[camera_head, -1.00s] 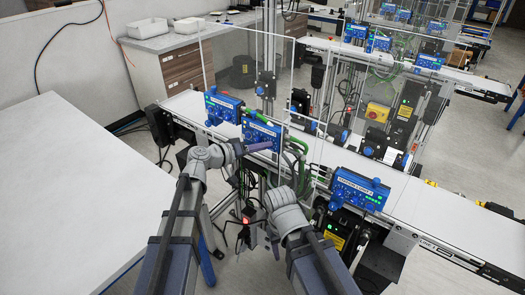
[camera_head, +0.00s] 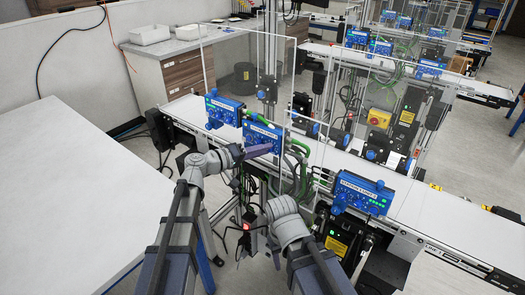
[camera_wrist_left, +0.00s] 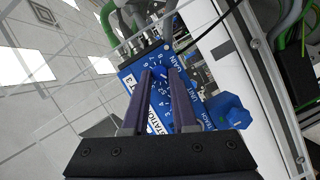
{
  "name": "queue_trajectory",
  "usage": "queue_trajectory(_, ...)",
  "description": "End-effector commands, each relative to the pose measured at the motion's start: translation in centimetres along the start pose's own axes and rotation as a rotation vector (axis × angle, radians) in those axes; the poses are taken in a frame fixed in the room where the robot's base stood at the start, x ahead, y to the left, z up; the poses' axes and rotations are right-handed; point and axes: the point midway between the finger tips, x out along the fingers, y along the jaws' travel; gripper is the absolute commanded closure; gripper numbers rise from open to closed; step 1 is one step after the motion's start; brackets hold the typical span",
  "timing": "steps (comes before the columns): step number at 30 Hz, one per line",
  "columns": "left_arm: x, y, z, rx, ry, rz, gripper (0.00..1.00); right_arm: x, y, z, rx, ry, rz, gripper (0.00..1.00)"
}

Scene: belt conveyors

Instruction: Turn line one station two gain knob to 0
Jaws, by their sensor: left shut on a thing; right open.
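The station two control box (camera_head: 262,139) is blue and is the middle one of three on the near conveyor. My left gripper (camera_head: 258,151) is at its front face. In the left wrist view my left fingers (camera_wrist_left: 162,100) reach over the box face and are shut on the gain knob (camera_wrist_left: 164,88), inside a ring of printed numbers. The fingers hide much of the knob, so its exact setting cannot be read. A larger blue knob (camera_wrist_left: 228,111) beside the TEACH label stands clear of the fingers. My right gripper (camera_head: 275,254) is open, low in front of the conveyor, and apart from the boxes.
Other blue boxes stand to the left (camera_head: 223,108) and to the right (camera_head: 362,194) on the same conveyor (camera_head: 455,234). Clear panels (camera_head: 232,62) rise behind the boxes, with green hoses nearby. A white table (camera_head: 75,180) is at the left.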

Motion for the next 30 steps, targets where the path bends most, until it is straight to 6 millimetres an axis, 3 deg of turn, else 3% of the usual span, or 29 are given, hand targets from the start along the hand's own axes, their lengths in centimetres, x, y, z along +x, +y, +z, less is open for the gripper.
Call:
queue_trajectory(4, 0.0, 0.0, -0.1, -0.001, 0.001, 0.001, 1.0, 0.0, 0.0, 0.0, 0.0, 0.0, 0.0, 0.5)
queue_trajectory(5, 0.0, 0.0, -0.1, -0.001, 0.001, 0.002, 0.71, 0.0, 0.0, 0.0, 0.0, 0.0, 0.0, 0.5)
queue_trajectory(12, 0.0, 0.0, 0.0, 0.0, 0.001, 0.001, 0.44, 0.0, 0.0, 0.0, 0.0, 0.0, 0.0, 0.5)
queue_trajectory(22, -0.6, 0.1, 0.0, 0.0, 0.001, 0.0, 0.44, -0.1, 0.0, 0.0, 0.0, 0.0, 0.0, 0.5)
queue_trajectory(30, -4.9, 0.1, 0.0, -0.001, 0.003, 0.0, 0.44, -0.7, 0.1, 0.0, 0.0, 0.0, 0.0, 0.5)
